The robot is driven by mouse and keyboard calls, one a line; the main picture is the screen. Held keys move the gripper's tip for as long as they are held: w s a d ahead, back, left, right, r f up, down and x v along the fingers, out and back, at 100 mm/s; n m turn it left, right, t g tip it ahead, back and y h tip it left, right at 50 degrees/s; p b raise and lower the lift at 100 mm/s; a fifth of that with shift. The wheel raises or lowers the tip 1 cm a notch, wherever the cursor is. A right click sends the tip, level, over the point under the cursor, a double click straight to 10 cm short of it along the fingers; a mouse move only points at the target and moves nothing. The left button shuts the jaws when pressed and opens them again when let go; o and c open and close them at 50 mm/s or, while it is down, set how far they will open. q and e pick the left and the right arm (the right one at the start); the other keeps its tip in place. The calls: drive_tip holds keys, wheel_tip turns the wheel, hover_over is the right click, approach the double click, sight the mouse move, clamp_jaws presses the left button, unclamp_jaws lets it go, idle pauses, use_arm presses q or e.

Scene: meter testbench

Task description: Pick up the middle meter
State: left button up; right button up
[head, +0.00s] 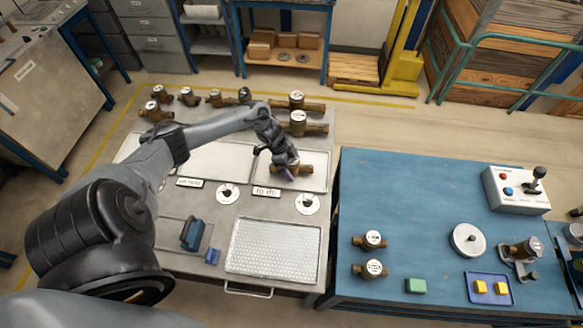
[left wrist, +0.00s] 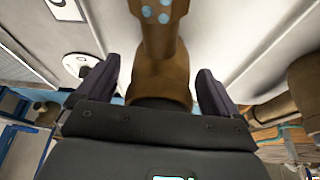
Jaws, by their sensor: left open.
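My left gripper (head: 284,164) reaches down over a brass meter (head: 303,171) in the right-hand shallow tray of the grey bench. My gripper covers much of this meter. In the left wrist view the brass body (left wrist: 160,75) lies between the two open fingers of the gripper (left wrist: 155,88), one finger on each side, with gaps visible. Two larger brass meters with white dials, one at the back (head: 296,101) and one nearer (head: 299,124), stand behind the tray. Several smaller brass meters (head: 189,96) stand at the back left. I cannot tell which is the middle meter. My right gripper is not in view.
A perforated tray (head: 274,250) and a teal-handled tool (head: 192,234) are at the bench front. The blue table (head: 430,200) at right holds two brass meters (head: 372,240), a control box (head: 516,189) and a green block (head: 416,286). Its left back area is clear.

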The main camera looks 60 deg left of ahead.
use_arm(q)
drive_tip(key=shift+c, duration=0.3)
drive_tip(key=c, duration=1.5)
drive_tip(key=shift+c, duration=0.4)
drive_tip(key=shift+r, duration=0.2)
